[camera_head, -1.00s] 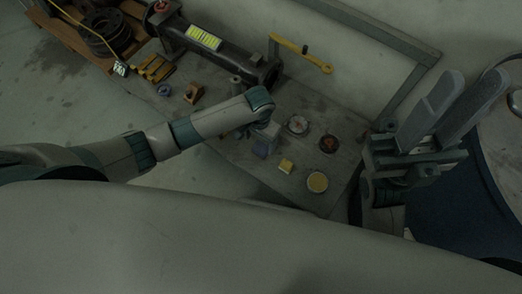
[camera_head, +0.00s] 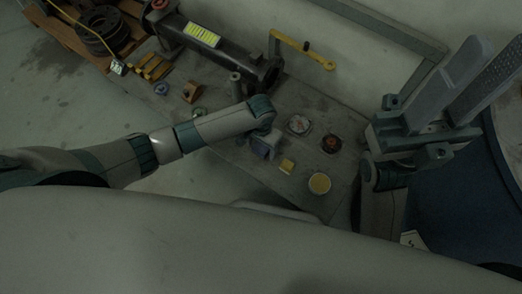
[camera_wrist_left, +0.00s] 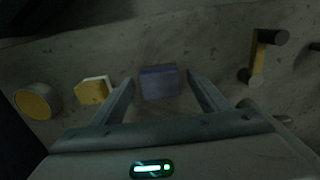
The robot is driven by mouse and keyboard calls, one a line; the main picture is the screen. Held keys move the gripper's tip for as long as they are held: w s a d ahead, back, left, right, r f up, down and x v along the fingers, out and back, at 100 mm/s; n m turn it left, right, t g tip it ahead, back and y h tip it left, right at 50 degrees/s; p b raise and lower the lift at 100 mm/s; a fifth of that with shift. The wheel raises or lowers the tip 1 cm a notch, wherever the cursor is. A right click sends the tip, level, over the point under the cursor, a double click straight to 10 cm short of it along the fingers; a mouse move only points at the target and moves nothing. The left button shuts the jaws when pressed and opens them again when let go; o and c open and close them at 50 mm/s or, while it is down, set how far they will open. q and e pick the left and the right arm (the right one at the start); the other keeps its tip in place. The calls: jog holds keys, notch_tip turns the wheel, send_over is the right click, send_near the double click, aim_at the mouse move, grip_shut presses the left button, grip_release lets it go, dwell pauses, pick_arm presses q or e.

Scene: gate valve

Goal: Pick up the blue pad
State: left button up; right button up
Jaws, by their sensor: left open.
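The blue pad (camera_wrist_left: 159,82) is a small dull-blue block on the grey table. In the left wrist view it lies between the tips of my left gripper (camera_wrist_left: 160,78). The jaws are open, with a gap on each side of the pad. In the head view my left gripper (camera_head: 263,145) points down at the table, and its wrist hides much of the pad. My right gripper (camera_head: 496,50) is raised at the right, its long grey fingers apart and empty.
A yellow block (camera_head: 287,166), a round yellow-topped dish (camera_head: 319,183) and two round parts, one pale (camera_head: 299,125) and one reddish (camera_head: 331,143), sit near the left gripper. A dark pipe body (camera_head: 215,50) and a yellow-handled tool (camera_head: 303,48) lie farther back.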

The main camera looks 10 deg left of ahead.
pick_arm(q)
jog(key=shift+f, duration=0.15)
dwell(0.3)
jog(key=c, duration=1.2)
jog(key=shift+o, duration=0.3)
